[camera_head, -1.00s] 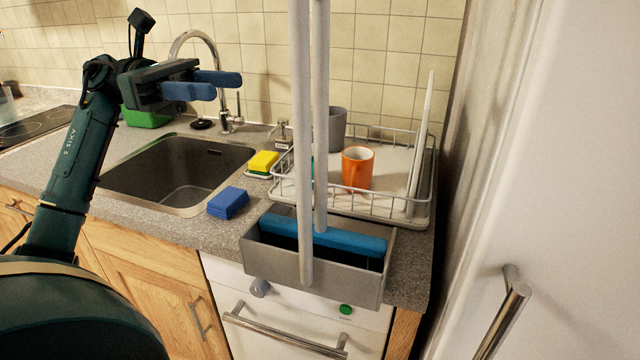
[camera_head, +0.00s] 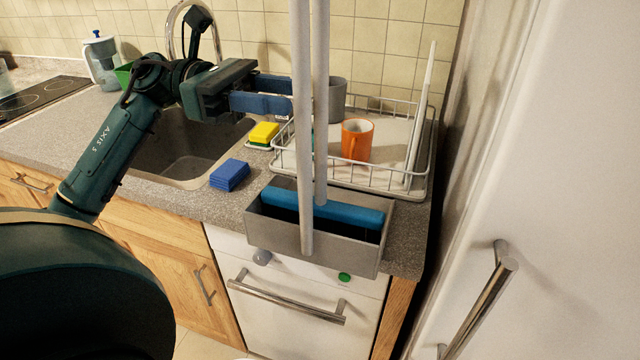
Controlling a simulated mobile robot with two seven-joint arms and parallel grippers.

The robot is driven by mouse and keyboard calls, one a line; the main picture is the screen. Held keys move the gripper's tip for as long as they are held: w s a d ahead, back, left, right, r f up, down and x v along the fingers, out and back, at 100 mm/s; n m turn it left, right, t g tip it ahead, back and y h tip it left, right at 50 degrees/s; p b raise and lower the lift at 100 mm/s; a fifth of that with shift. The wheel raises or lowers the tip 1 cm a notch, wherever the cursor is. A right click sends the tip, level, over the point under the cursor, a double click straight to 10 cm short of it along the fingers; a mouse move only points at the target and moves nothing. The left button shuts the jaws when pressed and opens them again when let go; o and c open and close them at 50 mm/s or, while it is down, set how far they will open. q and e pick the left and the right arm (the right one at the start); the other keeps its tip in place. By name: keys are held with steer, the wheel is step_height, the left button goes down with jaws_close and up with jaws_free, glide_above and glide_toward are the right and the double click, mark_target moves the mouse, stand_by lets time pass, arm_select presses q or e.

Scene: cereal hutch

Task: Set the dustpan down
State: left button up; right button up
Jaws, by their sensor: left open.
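The dustpan (camera_head: 325,247) is a grey open box with a long grey handle (camera_head: 302,150) rising out of the top of the view. It overlaps the counter's front edge in the picture; I cannot tell what bears it. A blue broom head (camera_head: 345,213) lies inside it, with a second long pole (camera_head: 320,110) beside the first. My left gripper (camera_head: 287,95) is open, its blue fingers pointing right with the tips close to the handle's left side. I cannot tell whether they touch it. My right gripper is not in view.
A dish rack (camera_head: 385,183) with an orange mug (camera_head: 356,140) and a grey cup (camera_head: 337,100) stands behind the dustpan. A blue sponge (camera_head: 229,175) and a yellow sponge (camera_head: 263,133) lie near the sink (camera_head: 180,150). A white door with a metal handle (camera_head: 480,305) closes off the right.

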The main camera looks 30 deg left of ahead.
mark_target(294, 94)
arm_select(q)
steer(key=x, duration=0.3)
steer(key=shift+d+p, duration=0.1)
steer(key=shift+p, duration=0.3)
steer(key=shift+c, duration=0.2)
jaws_close()
stand_by(0.7)
steer(key=shift+r, duration=0.2)
